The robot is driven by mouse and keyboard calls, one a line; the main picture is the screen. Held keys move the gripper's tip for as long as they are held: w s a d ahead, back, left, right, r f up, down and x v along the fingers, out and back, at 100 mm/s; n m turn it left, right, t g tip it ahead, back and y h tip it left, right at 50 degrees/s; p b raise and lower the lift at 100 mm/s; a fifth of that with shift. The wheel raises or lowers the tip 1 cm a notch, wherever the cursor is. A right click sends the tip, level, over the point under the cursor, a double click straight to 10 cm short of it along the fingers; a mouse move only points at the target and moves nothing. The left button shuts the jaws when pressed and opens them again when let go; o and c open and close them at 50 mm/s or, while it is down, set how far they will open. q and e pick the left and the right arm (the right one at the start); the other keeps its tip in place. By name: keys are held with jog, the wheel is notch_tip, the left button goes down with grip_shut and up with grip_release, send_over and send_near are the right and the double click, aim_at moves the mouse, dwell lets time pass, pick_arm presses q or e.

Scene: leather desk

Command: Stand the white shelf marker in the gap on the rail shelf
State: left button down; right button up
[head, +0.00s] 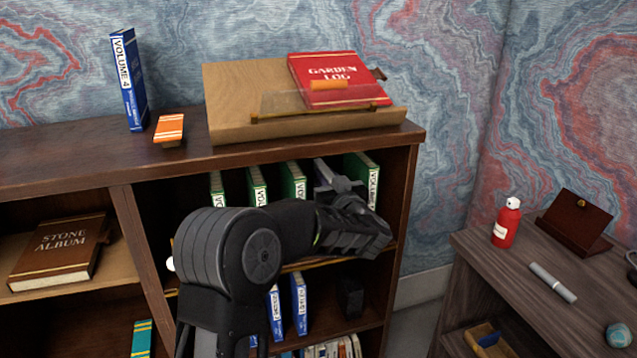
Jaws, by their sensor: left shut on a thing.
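My left gripper (345,187) reaches into the upper right compartment of the rail shelf (409,200). It is shut on a pale, narrow slab (322,170), which looks like the white shelf marker. The slab leans a little and is in the gap between the green volumes (293,181) on the left and the green volume (372,184) on the right. Its lower part is hidden behind my gripper and arm, so I cannot tell whether it touches the shelf board. My right gripper is not in view.
A wooden stand (228,100) with a red Garden Log book (323,66) is on the shelf top. A blue volume (129,80) and an orange-topped block (169,128) stand left of it. A desk with a red bottle (506,223) is at right.

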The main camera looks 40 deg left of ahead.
pick_arm(q)
jog(key=shift+d+r, duration=0.1)
jog(key=shift+d, duration=0.1)
jog(key=c, duration=1.3)
grip_release()
jog(key=v, duration=1.2)
